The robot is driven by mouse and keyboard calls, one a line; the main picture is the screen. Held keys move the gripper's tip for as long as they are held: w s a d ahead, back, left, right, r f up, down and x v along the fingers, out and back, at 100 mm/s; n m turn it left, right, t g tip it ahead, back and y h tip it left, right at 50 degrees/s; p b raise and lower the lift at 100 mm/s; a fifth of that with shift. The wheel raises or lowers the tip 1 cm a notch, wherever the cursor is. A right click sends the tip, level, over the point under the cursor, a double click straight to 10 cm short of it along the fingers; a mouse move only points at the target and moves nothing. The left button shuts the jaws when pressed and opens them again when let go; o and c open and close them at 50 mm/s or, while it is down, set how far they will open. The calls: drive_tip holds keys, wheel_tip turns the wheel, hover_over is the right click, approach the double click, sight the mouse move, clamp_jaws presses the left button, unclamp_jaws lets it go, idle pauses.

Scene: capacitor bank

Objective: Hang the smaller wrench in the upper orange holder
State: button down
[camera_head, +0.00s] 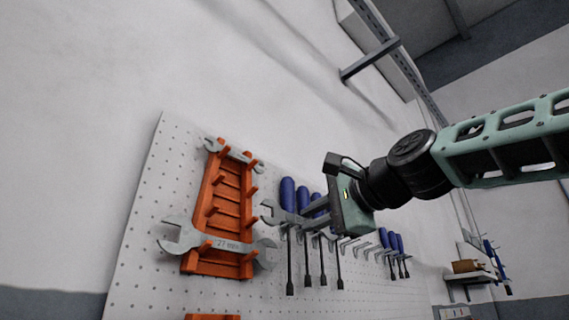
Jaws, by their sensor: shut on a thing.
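The upper orange holder (226,200) is a tilted-looking rack with several pegs on the white pegboard, left of centre. A large silver wrench marked 27 mm (225,244) hangs across its lower pegs. A small wrench (213,145) rests across its top pegs. My gripper (322,211) is right of the holder, shut on another silver wrench (285,216). The open jaw of this held wrench points left toward the holder, apart from its pegs. The far end of the held wrench and most of my fingers are hidden by the hand.
Blue-handled screwdrivers (288,196) hang on the pegboard (150,215) behind my gripper, with more (391,241) to the right. The top of a second orange holder (212,317) shows at the bottom edge. A shelf (470,275) is at far right.

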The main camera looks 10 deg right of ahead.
drive_tip(key=s+a+r+n+g+y+p, duration=0.1)
drive_tip(key=s+a+r+n+y+p, duration=0.2)
drive_tip(key=s+a+r, duration=0.5)
drive_tip(key=shift+m, duration=0.5)
drive_tip(key=shift+w+d+p+x, duration=0.2)
drive_tip(key=shift+p+x, duration=0.45)
drive_tip(key=shift+x, duration=0.65)
drive_tip(key=shift+w+d+p+x, duration=0.2)
drive_tip(key=shift+p+x, duration=0.5)
drive_tip(key=shift+x, duration=0.55)
drive_tip(key=shift+w+d+p+x, duration=0.15)
drive_tip(key=shift+p+x, duration=0.5)
drive_tip(key=shift+x, duration=0.65)
drive_tip(key=shift+w+a+f+b, duration=0.35)
drive_tip(key=shift+w+f+b, duration=0.15)
drive_tip(key=shift+f+b, duration=0.1)
drive_tip(key=shift+w+a+f, duration=0.1)
drive_tip(key=shift+f, duration=0.05)
drive_tip(key=c, duration=1.3)
unclamp_jaws()
drive_tip(key=shift+w+a, duration=0.1)
drive_tip(key=shift+w, duration=0.05)
drive_tip(key=b+v, duration=1.4)
drive_tip(key=v, duration=0.3)
drive_tip(key=shift+s+d, duration=0.2)
drive_tip(key=shift+s, duration=0.1)
